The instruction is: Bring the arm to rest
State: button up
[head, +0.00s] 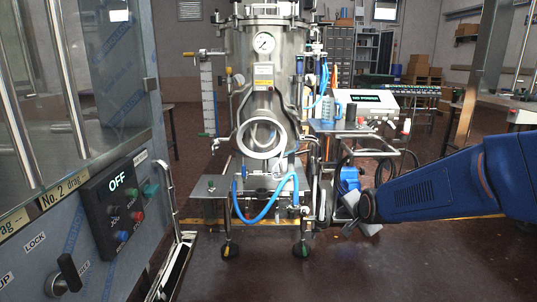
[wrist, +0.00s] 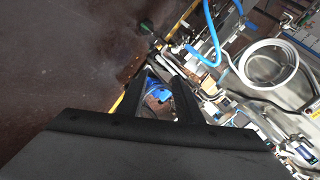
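My arm (head: 430,190), blue with a dark joint, reaches in from the right edge in the head view. My gripper (head: 349,229) is at its left end, low and just right of the steel vessel machine; its fingers are small and partly unclear there. In the wrist view, the two black fingers of my gripper (wrist: 158,82) stand apart with a gap between them. Nothing is held; a blue part of the machine (wrist: 160,97) shows beyond the gap.
The steel vessel machine (head: 263,100) with blue hoses stands in the centre. A glass-fronted cabinet with a control panel (head: 122,205) stands close on the left. A white control box (head: 367,101) is right of the vessel. Dark floor (head: 400,260) in front is clear.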

jog(key=s+d+r+n+g, duration=0.1)
jog(key=s+n, duration=0.4)
jog(key=s, duration=1.3)
jog(key=s+d+r+n+g, duration=0.1)
jog(key=s+n+g, duration=0.3)
jog(key=s, duration=1.4)
jog(key=d+n, duration=0.1)
jog(key=n, duration=0.1)
jog(key=shift+d+n+h, duration=0.15)
jog(key=shift+n+h, duration=0.15)
